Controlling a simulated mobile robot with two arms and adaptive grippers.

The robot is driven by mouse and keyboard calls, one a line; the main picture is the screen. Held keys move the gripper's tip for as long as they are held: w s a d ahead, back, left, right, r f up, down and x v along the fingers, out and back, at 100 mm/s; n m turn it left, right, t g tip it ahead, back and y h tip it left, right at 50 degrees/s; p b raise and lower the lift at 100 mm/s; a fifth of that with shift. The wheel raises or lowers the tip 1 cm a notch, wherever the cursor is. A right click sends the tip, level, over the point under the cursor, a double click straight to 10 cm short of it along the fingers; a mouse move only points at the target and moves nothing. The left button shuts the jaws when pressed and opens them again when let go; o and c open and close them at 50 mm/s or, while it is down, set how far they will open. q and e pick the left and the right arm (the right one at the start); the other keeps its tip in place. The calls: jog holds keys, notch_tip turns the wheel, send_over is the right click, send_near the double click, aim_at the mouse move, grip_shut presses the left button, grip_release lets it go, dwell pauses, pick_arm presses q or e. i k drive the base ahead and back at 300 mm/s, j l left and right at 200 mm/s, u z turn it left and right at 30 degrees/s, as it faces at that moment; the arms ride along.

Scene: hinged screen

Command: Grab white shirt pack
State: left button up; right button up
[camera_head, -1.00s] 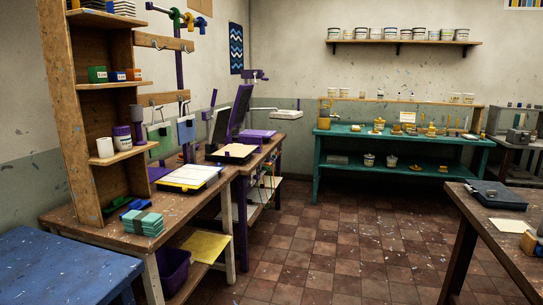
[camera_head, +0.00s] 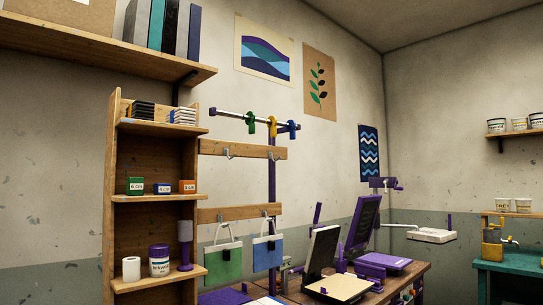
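On the top shelf of the wooden shelf unit, a white stack that looks like the white shirt pack (camera_head: 183,117) sits to the right of a black stack (camera_head: 142,109). Both look like folded layers and stand close together. The white stack is small in view and its details are hard to make out. Neither of my grippers shows in this view.
The wooden shelf unit (camera_head: 115,205) holds small green, blue and orange boxes on its middle shelf. A long wall shelf (camera_head: 110,46) runs above.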

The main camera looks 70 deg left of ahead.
aim_at(180, 117)
jog(key=i+u, duration=0.1)
jog(key=u, duration=0.65)
jog(key=i+l+u, duration=0.1)
jog(key=u, duration=0.3)
jog(key=l+u, duration=0.1)
jog(key=u, duration=0.3)
jog(key=i, duration=0.1)
